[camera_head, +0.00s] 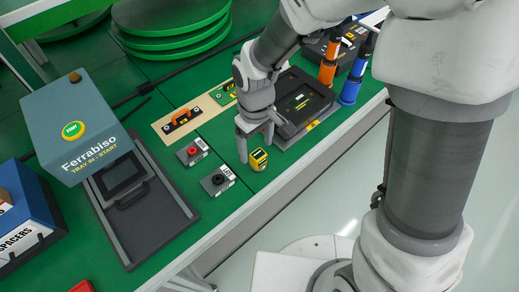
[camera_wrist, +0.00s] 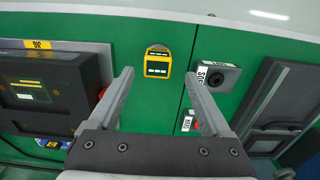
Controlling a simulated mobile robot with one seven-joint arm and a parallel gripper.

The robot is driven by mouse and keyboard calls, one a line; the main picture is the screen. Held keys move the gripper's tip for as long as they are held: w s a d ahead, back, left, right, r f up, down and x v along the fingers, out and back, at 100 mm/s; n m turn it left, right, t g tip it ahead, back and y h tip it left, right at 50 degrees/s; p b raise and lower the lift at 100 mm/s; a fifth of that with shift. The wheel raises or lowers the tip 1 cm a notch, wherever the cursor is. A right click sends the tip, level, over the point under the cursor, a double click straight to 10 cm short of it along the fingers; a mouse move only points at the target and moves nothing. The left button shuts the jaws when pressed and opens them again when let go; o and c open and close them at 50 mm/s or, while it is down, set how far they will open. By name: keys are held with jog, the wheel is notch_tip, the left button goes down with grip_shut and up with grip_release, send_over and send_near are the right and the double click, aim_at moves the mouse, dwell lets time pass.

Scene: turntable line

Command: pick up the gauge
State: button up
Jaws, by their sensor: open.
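The gauge (camera_head: 258,159) is a small yellow device with a dark face, standing on the green table near its front edge. It also shows in the wrist view (camera_wrist: 157,63), where its dark face carries pale display bars. My gripper (camera_head: 255,149) is open and empty, close to the gauge in the head view. In the wrist view my two fingers (camera_wrist: 158,76) point toward the gauge, which appears centred between and slightly beyond their tips. No contact can be made out.
Two grey button boxes, one with a red button (camera_head: 192,151) and one with a black button (camera_head: 217,179), stand left of the gauge. A dark screen unit (camera_head: 302,101) lies to the right. A tray station (camera_head: 80,130) stands at left. Bare green table lies around the gauge.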

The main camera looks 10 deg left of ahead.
aim_at(258, 154)
jog(key=f, duration=0.3)
jog(key=f+b, duration=0.1)
jog(key=shift+d+f, duration=0.2)
jog(key=shift+d, duration=0.05)
jog(key=shift+w+r, duration=0.1)
grip_shut()
